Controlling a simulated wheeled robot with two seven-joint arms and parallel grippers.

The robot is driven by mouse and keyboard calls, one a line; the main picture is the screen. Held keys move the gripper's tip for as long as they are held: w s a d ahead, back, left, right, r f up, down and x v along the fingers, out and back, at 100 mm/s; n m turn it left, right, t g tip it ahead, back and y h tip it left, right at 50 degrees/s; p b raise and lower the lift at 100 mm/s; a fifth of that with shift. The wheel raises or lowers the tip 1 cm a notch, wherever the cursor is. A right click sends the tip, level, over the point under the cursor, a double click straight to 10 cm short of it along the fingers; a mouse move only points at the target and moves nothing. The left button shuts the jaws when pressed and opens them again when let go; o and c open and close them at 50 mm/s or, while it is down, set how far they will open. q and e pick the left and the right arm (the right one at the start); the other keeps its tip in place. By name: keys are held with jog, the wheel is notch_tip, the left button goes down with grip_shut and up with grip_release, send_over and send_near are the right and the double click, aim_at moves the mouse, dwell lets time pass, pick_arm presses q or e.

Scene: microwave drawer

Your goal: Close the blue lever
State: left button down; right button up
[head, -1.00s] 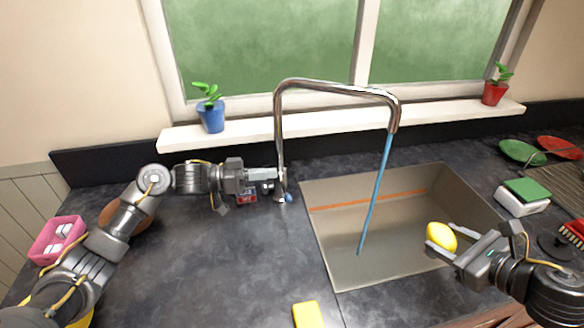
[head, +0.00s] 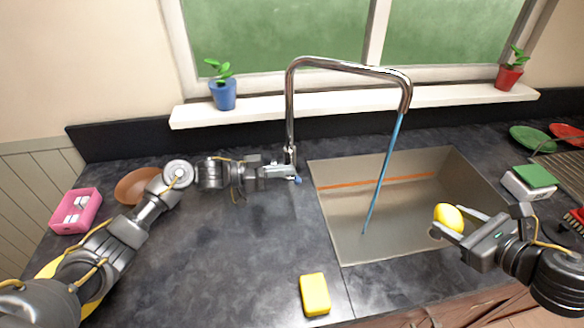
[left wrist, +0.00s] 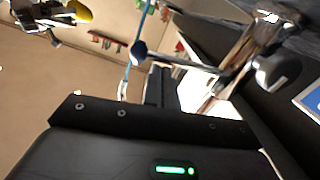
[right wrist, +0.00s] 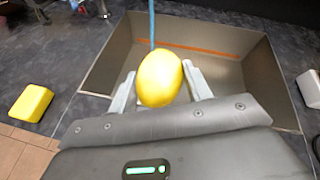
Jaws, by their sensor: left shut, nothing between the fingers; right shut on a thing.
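The faucet (head: 290,110) stands behind the sink, and a blue stream (head: 385,172) runs from its spout into the basin. The blue lever (head: 298,180) is low at the faucet's base; its dark blue knob (left wrist: 139,51) and metal rod show in the left wrist view. My left gripper (head: 287,172) is shut and empty, right beside the lever in the head view; I cannot tell whether they touch. My right gripper (head: 453,222) is shut on a yellow lemon-like object (right wrist: 160,79) over the sink's right side.
The sink (head: 340,225) lies right of the faucet. A yellow sponge (head: 314,294) lies on the front counter. A pink container (head: 76,211) and brown bowl (head: 136,186) are at the left. Plates and a green-topped sponge (head: 536,176) are at the right.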

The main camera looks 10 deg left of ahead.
jog(key=shift+r, duration=0.1)
pick_arm(q)
jog(key=shift+s+f, duration=0.1)
jog(key=shift+f, duration=0.05)
